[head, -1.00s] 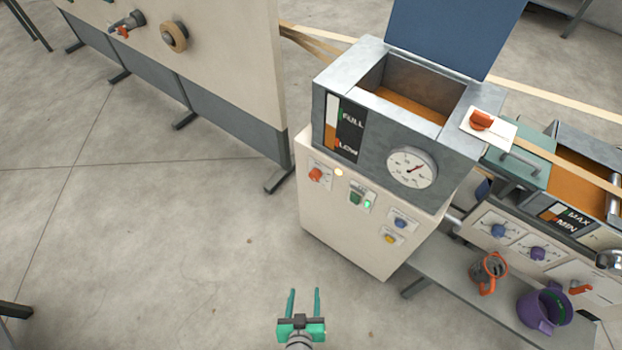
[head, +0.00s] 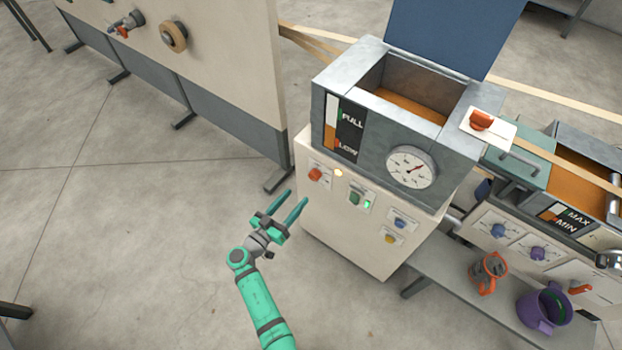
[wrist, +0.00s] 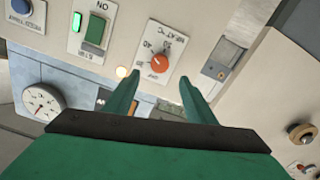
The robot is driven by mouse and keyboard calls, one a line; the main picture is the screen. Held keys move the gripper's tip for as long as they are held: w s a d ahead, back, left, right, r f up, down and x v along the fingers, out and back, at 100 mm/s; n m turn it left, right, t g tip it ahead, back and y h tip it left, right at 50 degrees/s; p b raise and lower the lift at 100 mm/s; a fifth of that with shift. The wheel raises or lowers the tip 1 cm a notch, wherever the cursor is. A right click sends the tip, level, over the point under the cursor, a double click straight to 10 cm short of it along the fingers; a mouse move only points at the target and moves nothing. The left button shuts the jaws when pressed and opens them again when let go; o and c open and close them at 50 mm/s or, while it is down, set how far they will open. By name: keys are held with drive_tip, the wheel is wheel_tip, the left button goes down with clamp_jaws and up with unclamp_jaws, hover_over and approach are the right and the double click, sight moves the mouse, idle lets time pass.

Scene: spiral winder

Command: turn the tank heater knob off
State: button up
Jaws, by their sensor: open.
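The orange-red heater knob (head: 316,174) sits on the front panel of the cream cabinet (head: 345,230), below the grey tank (head: 330,90). In the wrist view the knob (wrist: 160,63) lies between and beyond my fingertips, on a white plate with a scale and partly legible heat lettering. My gripper (head: 294,205) is open and empty, a little short of the panel, below and left of the knob in the head view. Both fingers of my gripper (wrist: 158,85) point at the panel, and neither appears to touch the knob. A lit amber lamp (head: 338,171) is beside the knob.
A green switch (head: 355,198) with a lit green lamp, a blue knob (head: 400,223) and a yellow button (head: 389,239) share the panel. A dial gauge (head: 411,167) is above. A large cream board (head: 190,70) stands left. The floor in front is clear.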

sight(312, 178)
drive_tip(key=x, duration=1)
drive_tip(key=shift+w+d, duration=0.15)
drive_tip(key=shift+w, duration=0.15)
drive_tip(key=shift+c, duration=0.5)
drive_tip(key=c, duration=0.9)
